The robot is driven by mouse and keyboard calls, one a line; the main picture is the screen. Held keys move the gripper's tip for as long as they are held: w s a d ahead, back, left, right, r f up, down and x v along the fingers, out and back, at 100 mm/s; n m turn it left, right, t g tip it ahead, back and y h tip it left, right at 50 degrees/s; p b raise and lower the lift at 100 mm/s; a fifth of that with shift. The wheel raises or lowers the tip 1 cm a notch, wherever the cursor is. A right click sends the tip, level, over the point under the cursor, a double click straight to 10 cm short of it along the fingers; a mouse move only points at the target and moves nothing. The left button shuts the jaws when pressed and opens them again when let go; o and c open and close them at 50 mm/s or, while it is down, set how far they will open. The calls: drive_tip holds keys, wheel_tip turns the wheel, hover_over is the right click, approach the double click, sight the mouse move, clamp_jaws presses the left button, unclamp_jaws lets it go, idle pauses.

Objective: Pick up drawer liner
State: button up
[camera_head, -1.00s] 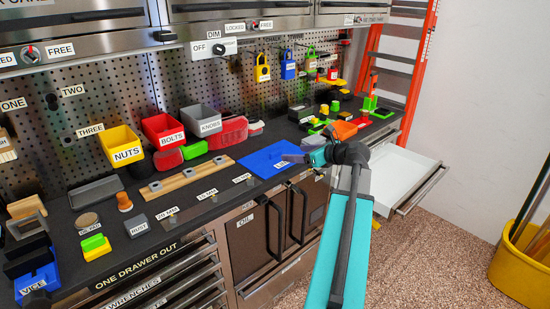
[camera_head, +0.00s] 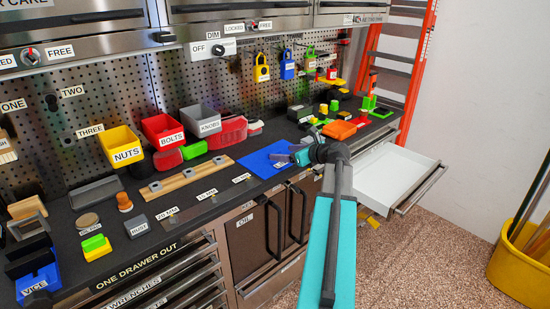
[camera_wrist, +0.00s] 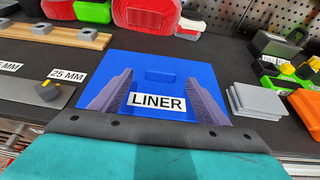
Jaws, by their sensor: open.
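The drawer liner is a flat blue sheet with a white LINER label and a small raised blue block on it. In the wrist view the liner (camera_wrist: 150,68) lies flat on the dark worktop, straight ahead. My gripper (camera_wrist: 151,88) is open, its two grey fingers apart over the liner with the label between them. I cannot tell whether the fingers touch it. In the head view the liner (camera_head: 262,161) lies near the worktop's front edge, and my gripper (camera_head: 297,153) is at its right end, partly hiding it and its label.
An open white drawer (camera_head: 387,174) sticks out at the right. A wooden rail (camera_wrist: 75,37) and a steel strip (camera_wrist: 35,91) lie left of the liner; grey plates (camera_wrist: 256,101) lie right. Red and green items (camera_wrist: 143,14) stand behind. A yellow bucket (camera_head: 520,262) stands on the floor.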

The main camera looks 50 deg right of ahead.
sight(275, 152)
drive_tip(key=shift+p+x, duration=0.45)
drive_tip(key=shift+x, duration=1.9)
drive_tip(key=shift+s+d, duration=0.1)
drive_tip(key=shift+d, duration=0.05)
drive_tip(key=c, duration=1.3)
drive_tip(key=shift+r, duration=0.1)
drive_tip(key=shift+c, duration=0.3)
drive_tip(key=shift+r+b, duration=0.3)
drive_tip(key=shift+r, duration=1.15)
drive_tip(key=s+d+r+b, duration=0.2)
drive_tip(key=s, duration=1.3)
drive_tip(key=shift+s+d, duration=0.35)
drive_tip(key=shift+s, duration=0.05)
